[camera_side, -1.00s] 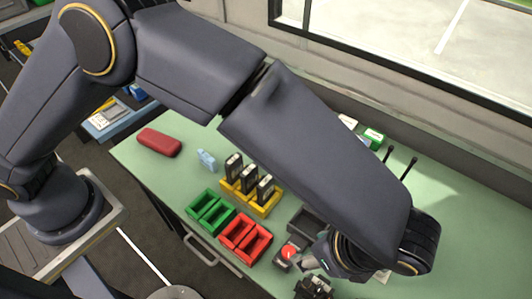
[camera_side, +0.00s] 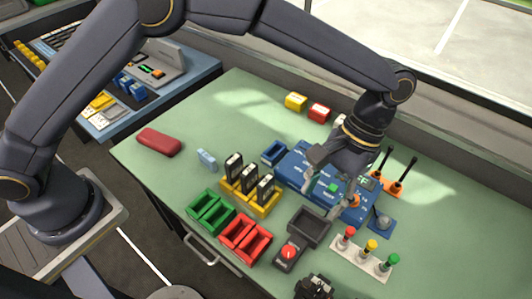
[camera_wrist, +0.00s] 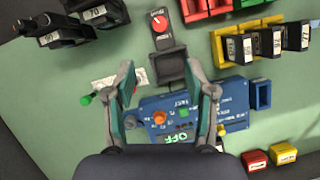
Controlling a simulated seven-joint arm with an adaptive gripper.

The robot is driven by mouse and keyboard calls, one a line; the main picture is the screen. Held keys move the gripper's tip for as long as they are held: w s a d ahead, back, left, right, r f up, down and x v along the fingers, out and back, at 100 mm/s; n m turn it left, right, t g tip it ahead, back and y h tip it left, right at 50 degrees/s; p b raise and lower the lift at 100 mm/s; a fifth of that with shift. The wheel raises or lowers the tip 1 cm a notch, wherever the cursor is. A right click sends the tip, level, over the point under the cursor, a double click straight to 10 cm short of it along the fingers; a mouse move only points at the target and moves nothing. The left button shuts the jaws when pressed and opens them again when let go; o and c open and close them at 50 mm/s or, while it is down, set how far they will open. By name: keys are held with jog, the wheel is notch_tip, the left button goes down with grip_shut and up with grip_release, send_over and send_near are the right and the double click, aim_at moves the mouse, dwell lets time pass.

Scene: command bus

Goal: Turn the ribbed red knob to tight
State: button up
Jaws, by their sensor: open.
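The red knob (camera_side: 289,253) sits on a small dark box near the front edge of the green table. It also shows at the top of the wrist view (camera_wrist: 158,22), with a pale mark on it and small white labels on the box. The label words are too small to read surely. My gripper (camera_side: 330,193) is open and empty, pointing down above the blue panel, behind and to the right of the knob box. In the wrist view its two fingers (camera_wrist: 160,76) are spread wide, with the knob beyond them. Nothing covers the knob.
The blue panel (camera_wrist: 180,104) with an orange knob (camera_wrist: 159,118) lies below my gripper. A dark tray (camera_side: 309,227) lies between panel and knob box. Red and green bins (camera_side: 245,237) stand left of the knob; a white strip with coloured knobs (camera_side: 361,257) stands right.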

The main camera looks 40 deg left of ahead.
aim_at(289, 251)
jog(key=x, duration=1.6)
grip_shut()
